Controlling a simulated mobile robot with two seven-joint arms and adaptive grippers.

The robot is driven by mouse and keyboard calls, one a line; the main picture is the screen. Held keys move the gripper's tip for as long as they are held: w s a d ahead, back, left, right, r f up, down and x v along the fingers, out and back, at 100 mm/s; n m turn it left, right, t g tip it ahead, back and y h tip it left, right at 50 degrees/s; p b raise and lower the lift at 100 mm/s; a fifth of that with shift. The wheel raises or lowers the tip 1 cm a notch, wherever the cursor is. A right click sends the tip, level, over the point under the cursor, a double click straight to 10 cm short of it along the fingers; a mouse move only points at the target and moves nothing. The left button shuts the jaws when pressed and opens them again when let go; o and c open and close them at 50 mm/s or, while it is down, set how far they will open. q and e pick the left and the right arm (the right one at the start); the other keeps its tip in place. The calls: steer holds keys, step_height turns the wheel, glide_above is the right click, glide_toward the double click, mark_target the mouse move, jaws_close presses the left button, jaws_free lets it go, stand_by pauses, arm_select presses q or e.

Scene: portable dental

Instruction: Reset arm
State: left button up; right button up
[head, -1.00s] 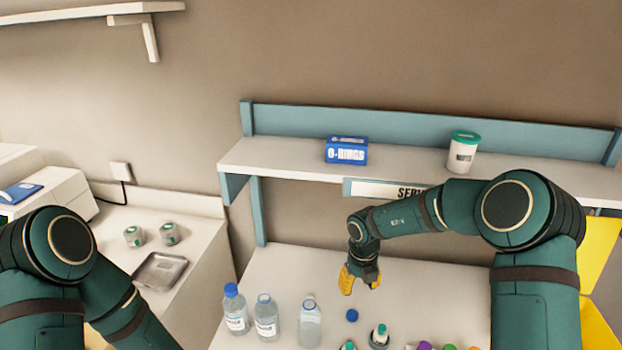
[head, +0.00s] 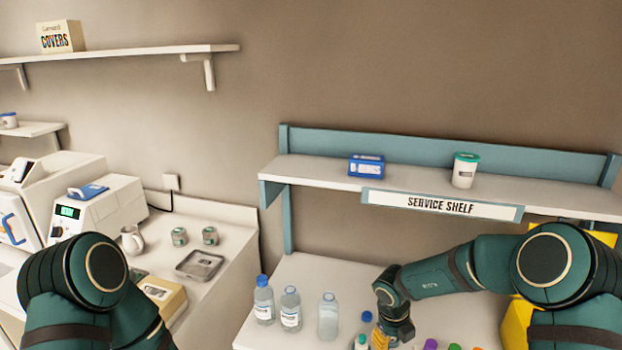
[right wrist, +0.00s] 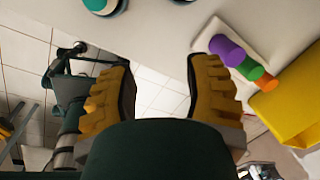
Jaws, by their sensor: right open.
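My right arm comes in from the right in the head view. Its gripper (head: 382,340) hangs low over the white table near the bottles and small capped containers, with its fingers partly hidden at the lower edge. In the right wrist view the right gripper (right wrist: 160,85) has its two yellow ribbed fingers wide apart, with nothing between them but the tiled floor beyond. My left arm shows at the lower left of the head view; its gripper is out of the picture.
Three bottles (head: 328,318) stand on the table (head: 300,270) left of the right gripper. Coloured caps (right wrist: 228,50) sit near its fingers. The service shelf (head: 330,175) above holds a blue box (head: 366,166) and a green-lidded jar (head: 465,170). A metal tray (head: 200,264) lies on the left counter.

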steer(key=f+n, duration=0.1)
steer(key=n, duration=0.1)
steer(key=d+f+n+t+h, duration=0.1)
steer(key=n, duration=0.1)
steer(key=s+f+n, duration=0.1)
steer(key=n, duration=0.1)
steer(key=shift+s+d+f+t, duration=0.1)
steer(key=shift+d+f+t, duration=0.2)
steer(key=shift+t, duration=0.1)
steer(key=s+a+f+n+y, duration=0.3)
steer(key=s+a+n, duration=0.2)
steer(key=s+n, duration=0.4)
steer(key=s+a+f+n+y, duration=0.3)
steer(key=s+a+n, duration=0.3)
steer(key=s+n, duration=0.4)
steer(key=f+n, duration=0.1)
steer(key=n, duration=0.3)
steer(key=shift+s+a+g+y, duration=0.2)
steer(key=shift+s+g+y, duration=0.1)
